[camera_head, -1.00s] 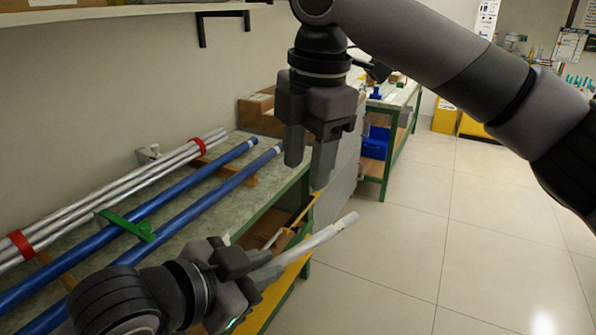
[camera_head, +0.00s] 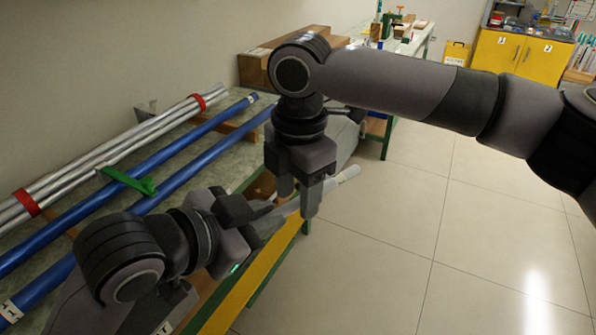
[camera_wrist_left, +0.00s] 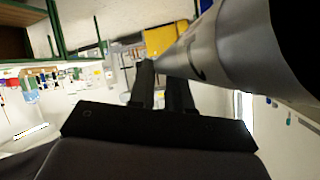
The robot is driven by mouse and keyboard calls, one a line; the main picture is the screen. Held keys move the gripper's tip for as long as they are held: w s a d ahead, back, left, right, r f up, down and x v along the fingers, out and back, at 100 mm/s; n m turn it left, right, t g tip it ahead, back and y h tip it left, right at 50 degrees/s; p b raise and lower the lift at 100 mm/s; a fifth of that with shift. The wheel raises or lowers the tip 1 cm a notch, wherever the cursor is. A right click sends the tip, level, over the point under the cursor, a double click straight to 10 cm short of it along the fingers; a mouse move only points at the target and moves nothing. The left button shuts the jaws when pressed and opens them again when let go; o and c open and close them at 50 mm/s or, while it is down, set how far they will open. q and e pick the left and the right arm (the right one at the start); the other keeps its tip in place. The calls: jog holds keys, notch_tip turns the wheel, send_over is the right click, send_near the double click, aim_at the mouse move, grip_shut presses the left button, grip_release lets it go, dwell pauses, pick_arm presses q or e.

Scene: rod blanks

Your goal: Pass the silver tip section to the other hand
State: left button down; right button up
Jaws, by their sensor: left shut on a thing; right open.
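The silver tip section (camera_head: 346,175) is a pale rod held in my left gripper (camera_head: 265,208), sticking out up and to the right over the bench edge. In the left wrist view the rod (camera_wrist_left: 225,50) fills the upper right, close to the camera, next to the dark left fingers (camera_wrist_left: 163,90). My right gripper (camera_head: 299,198) points down with its fingers open at the rod, just beyond the left gripper. Its fingers hide part of the rod, and I cannot tell whether they touch it.
Silver rods bound with red bands (camera_head: 115,150) and blue rods (camera_head: 140,185) lie on the bench at left, with a green clamp (camera_head: 130,181). The tiled floor (camera_head: 440,240) on the right is clear.

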jog(key=shift+f, duration=0.15)
jog(key=shift+c, duration=0.4)
grip_shut()
pick_arm(q)
jog(key=c, duration=1)
grip_release()
